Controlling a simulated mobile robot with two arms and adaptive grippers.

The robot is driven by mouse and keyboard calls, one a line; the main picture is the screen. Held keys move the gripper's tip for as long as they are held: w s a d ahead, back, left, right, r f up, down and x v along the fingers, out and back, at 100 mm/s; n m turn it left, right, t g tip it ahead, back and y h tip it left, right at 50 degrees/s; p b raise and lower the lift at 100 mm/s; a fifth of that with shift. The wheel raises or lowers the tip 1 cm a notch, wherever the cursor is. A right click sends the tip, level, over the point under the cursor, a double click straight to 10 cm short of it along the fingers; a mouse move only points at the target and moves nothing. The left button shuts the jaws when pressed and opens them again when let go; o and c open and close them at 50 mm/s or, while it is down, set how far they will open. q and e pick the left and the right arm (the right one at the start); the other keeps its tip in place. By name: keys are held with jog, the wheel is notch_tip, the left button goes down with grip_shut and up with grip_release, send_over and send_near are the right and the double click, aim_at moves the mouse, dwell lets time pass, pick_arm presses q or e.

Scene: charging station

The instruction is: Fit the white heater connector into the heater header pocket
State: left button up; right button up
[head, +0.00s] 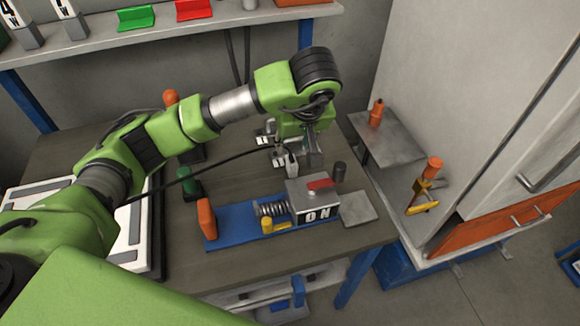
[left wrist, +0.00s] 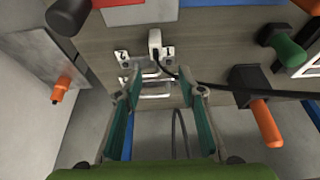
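The white connector (left wrist: 155,42) shows in the left wrist view beside the label marked 1, with a black cable (left wrist: 215,86) running from it to the right. Metal brackets with labels 1 and 2 (left wrist: 146,75) stand by it; I cannot tell which part is the heater header pocket or whether the connector sits in one. My left gripper (left wrist: 160,93) has its two fingers wide apart with nothing between them touching. In the head view the left gripper (head: 302,160) points down over the table, close to the brackets. My right gripper is not in view.
A blue base (head: 240,222) with a spring and a grey box marked ON stands in front of the gripper. A green-handled part (head: 190,183) and an orange-handled part (left wrist: 264,120) stand nearby. The cable crosses the table. A grey cabinet (head: 475,110) is at the right.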

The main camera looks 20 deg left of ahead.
aim_at(291, 160)
pick_arm(q)
jog(key=p+x, duration=0.1)
jog(key=x, duration=0.5)
jog(key=shift+w+f, duration=0.1)
jog(key=shift+f, duration=0.3)
jog(key=x, duration=0.1)
jog(key=p+x, duration=0.1)
jog(key=x, duration=0.3)
jog(key=shift+w+d+f+p, duration=0.1)
jog(key=shift+d+f+p, duration=0.05)
jog(key=shift+d+p, duration=0.15)
jog(key=shift+c, duration=0.7)
grip_shut()
